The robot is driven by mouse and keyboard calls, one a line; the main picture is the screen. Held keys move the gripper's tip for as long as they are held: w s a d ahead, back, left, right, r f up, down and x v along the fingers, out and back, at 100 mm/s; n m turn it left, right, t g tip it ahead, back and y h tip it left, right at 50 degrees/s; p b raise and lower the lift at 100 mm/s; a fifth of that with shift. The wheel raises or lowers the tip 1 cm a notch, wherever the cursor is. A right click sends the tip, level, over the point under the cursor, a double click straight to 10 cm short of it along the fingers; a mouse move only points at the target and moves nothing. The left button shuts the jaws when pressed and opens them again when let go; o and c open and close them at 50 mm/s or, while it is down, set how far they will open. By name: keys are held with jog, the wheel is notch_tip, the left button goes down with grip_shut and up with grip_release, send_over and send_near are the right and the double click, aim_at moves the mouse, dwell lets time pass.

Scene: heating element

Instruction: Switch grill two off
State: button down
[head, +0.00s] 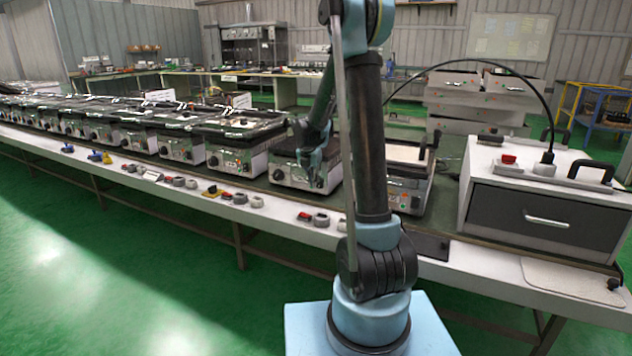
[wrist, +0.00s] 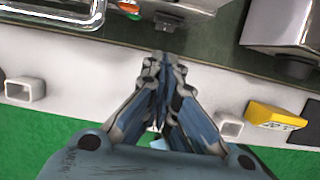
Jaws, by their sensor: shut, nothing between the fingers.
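A row of grills stands on the long bench in the head view. One grill (head: 287,174) is behind and beside my gripper (head: 316,182), which hangs low at its front right. Another grill (head: 410,195) is partly hidden behind my arm. I cannot read which one is grill two. In the wrist view my gripper (wrist: 162,62) is shut and empty, with its fingertips together over the bench's front strip. A small dark knob-like part (wrist: 166,20) lies just beyond the fingertips; contact is not visible. A grill's metal side (wrist: 285,25) shows at the upper right.
Loose small parts lie along the bench's white front edge (head: 270,208), including a yellow block (wrist: 272,115) and a white square ring (wrist: 24,91). A white box with a dark drawer (head: 545,215) stands at the right. Green floor lies in front of the bench.

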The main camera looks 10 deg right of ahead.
jog(key=v, duration=1)
jog(key=shift+w+r, duration=0.25)
jog(key=s+d+r+m, duration=0.1)
jog(key=s+d+m, duration=0.2)
jog(key=s+m, duration=0.6)
jog(key=s+d+r+m, duration=0.1)
jog(key=s+d+m, duration=0.3)
jog(key=s, duration=0.9)
jog(key=s+f+m+y, duration=0.1)
jog(key=s+f+m, duration=0.4)
jog(key=s+m, duration=0.3)
jog(key=s+f+m, duration=0.4)
jog(key=s+m, duration=0.4)
jog(key=s, duration=0.3)
jog(key=shift+d+f+g+y, duration=0.3)
jog(key=shift+d+f+y, duration=0.1)
jog(key=shift+d, duration=0.05)
